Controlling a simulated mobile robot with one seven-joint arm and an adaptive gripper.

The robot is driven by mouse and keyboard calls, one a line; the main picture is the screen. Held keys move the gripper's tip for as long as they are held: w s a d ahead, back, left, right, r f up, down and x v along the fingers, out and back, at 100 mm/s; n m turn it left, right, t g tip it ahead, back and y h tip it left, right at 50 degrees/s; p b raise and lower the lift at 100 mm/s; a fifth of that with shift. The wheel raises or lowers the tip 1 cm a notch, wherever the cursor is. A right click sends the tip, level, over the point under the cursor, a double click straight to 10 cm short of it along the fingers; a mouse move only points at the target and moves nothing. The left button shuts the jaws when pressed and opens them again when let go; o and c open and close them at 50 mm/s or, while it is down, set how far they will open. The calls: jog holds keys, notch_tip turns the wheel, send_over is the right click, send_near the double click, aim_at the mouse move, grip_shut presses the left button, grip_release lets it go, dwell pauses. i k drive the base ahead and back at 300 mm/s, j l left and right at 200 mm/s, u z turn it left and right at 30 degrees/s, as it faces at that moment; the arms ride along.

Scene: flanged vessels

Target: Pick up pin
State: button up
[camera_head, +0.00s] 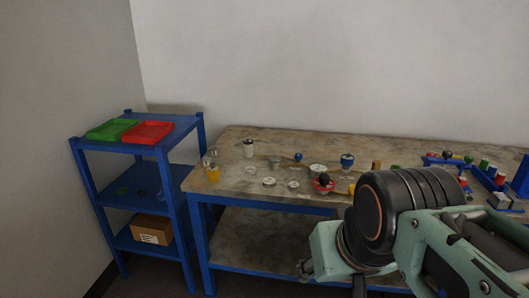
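Several small parts stand and lie on the worktable (245,186), and I cannot tell for sure which one is the pin. Among them are a white cylinder with a dark top (248,149), flat pale discs (269,182), a blue-topped part (347,160) and a red part with a black knob (322,184). My arm covers the front right of the table. My gripper (305,269) shows only as a small dark piece low in front of the table edge. Its fingers are too hidden to tell whether they are open.
A blue shelf at the left holds a green tray (111,130) and a red tray (148,132) on top, with a cardboard box (151,229) lower down. A yellow part (213,174) is near the table's left edge. A blue rack (484,178) with coloured parts is at the right.

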aim_at(484, 164)
jog(key=z, duration=1.3)
jog(key=u, duration=1.3)
jog(key=k+l+z, duration=0.15)
jog(key=z, duration=0.2)
jog(key=k+l+z, duration=0.15)
jog(key=z, duration=0.15)
jog(key=k+l+z, duration=0.1)
jog(key=l+z, duration=0.25)
